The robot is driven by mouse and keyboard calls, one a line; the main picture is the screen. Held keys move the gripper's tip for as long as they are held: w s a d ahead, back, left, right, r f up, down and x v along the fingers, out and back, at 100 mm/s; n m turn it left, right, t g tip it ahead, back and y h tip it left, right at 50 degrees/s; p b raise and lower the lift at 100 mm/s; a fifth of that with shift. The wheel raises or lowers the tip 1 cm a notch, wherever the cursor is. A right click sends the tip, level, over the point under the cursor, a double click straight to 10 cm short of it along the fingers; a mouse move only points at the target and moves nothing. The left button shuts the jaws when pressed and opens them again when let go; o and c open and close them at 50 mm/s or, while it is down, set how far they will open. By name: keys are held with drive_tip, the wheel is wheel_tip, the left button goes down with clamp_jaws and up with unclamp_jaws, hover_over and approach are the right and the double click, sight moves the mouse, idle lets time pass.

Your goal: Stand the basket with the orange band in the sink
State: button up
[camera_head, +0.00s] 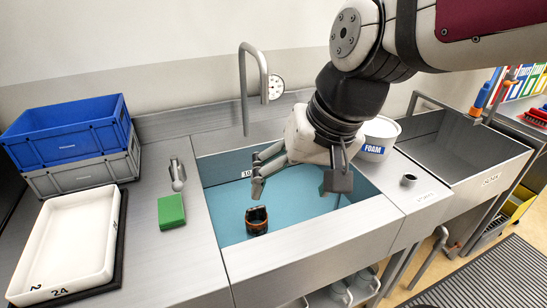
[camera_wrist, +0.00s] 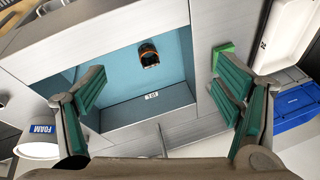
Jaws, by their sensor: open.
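The basket with the orange band (camera_head: 257,220) is small and dark. It is on the blue floor of the sink (camera_head: 225,205), near the front left part, and looks about upright. It also shows in the wrist view (camera_wrist: 149,54), beyond the fingers. My gripper (camera_head: 262,170) is over the sink, above and behind the basket and apart from it. Its green-padded fingers are spread wide in the wrist view (camera_wrist: 160,92), with nothing between them.
A curved faucet (camera_head: 246,85) rises behind the sink. A white FOAM tub (camera_head: 377,138) and a small grey cup (camera_head: 409,179) stand to the right. A green block (camera_head: 171,211), a white tray (camera_head: 70,240) and stacked crates (camera_head: 75,135) are on the left.

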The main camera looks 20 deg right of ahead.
drive_tip(key=s+d+r+n+t+h, duration=0.1)
drive_tip(key=s+d+n+h, duration=0.1)
drive_tip(key=s, duration=0.4)
drive_tip(key=shift+s+n, duration=0.25)
drive_tip(key=shift+n, duration=0.35)
idle(0.6)
